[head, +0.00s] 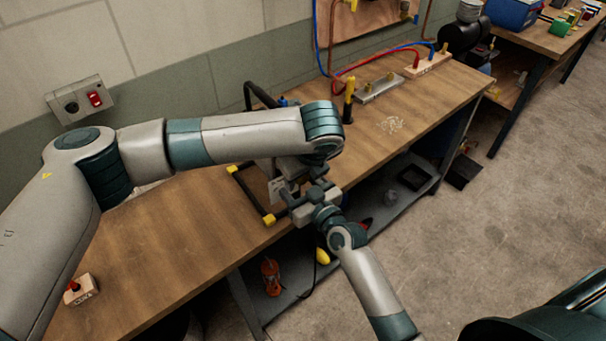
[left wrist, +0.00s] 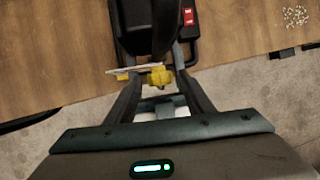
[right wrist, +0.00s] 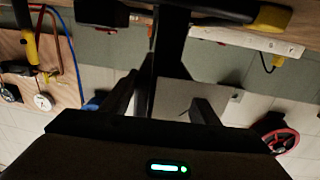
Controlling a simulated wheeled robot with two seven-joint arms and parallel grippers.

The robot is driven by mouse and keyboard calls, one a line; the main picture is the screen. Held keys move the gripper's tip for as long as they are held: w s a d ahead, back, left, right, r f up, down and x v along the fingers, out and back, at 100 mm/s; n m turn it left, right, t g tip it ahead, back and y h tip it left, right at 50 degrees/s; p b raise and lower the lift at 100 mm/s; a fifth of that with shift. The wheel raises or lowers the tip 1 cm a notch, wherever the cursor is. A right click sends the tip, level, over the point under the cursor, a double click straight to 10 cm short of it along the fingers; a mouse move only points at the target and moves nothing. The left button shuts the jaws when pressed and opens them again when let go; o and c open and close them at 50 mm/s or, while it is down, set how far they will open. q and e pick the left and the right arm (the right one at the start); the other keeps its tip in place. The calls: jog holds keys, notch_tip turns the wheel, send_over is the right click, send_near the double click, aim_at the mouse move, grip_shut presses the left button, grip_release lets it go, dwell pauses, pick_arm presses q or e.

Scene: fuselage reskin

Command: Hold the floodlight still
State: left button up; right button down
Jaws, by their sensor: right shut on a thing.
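The floodlight stands near the bench's front edge, partly hidden by my left arm. Its black tube frame with yellow ends (head: 269,219) and its black handle (head: 262,95) show in the head view. In the left wrist view its black body with a red switch (left wrist: 188,17) and a yellow knob (left wrist: 160,77) show. My left gripper (left wrist: 156,82) is open above it, its fingers apart on either side of the knob. My right gripper (head: 292,200) is at the bench's front edge, shut on a dark bar of the floodlight (right wrist: 172,55); the exact contact is partly hidden.
The wooden bench (head: 170,230) has clear room left of the floodlight. A lower shelf (head: 375,200) holds a black tray (head: 414,178).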

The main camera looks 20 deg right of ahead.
pick_arm(q)
jog(key=v, duration=1.2)
dwell(0.3)
pick_arm(e)
jog(key=c, duration=0.6)
grip_release()
jog(key=v, duration=1.2)
